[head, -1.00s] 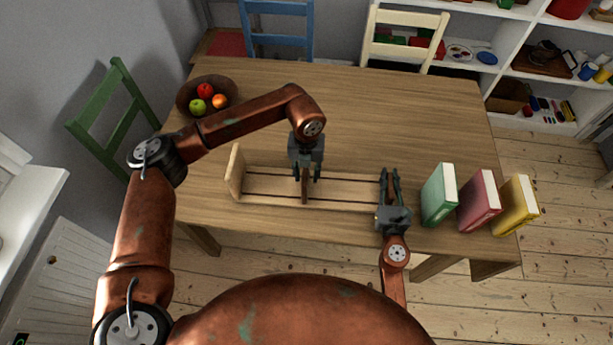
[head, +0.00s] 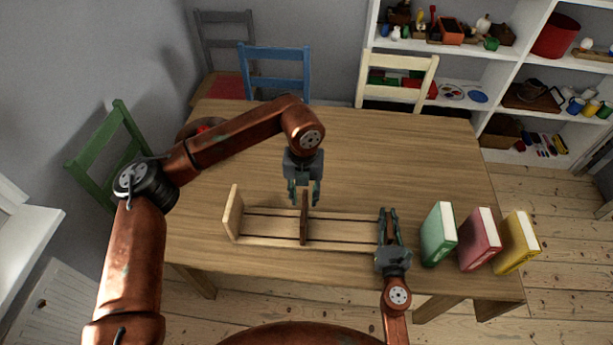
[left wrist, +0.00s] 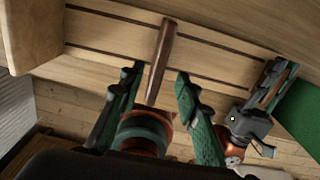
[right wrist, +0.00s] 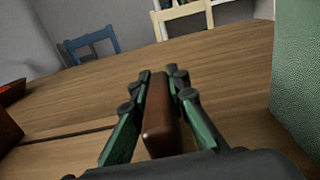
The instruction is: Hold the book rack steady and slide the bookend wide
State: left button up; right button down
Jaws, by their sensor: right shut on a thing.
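The light wooden book rack (head: 345,218) lies on the table, with a pale end panel (head: 232,212) at its left and dark slots along its base. A dark brown upright panel (head: 304,225) stands across its middle. My left gripper (head: 303,200) is open at that panel; in the left wrist view the panel (left wrist: 161,60) shows between and beyond the spread fingertips, with a gap on each side. My right gripper (head: 388,214) is shut on another brown upright panel (right wrist: 158,115) at the rack's right end. In the head view its fingers mostly hide that panel.
Green (head: 438,235), red (head: 480,240) and yellow (head: 517,243) books stand close to my right gripper, near the table's front right. A bowl (head: 190,130) is partly behind my left arm. The table (head: 400,150) behind the rack is clear. Chairs and shelves stand beyond.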

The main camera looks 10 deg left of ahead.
jog(key=c, duration=1.8)
grip_release()
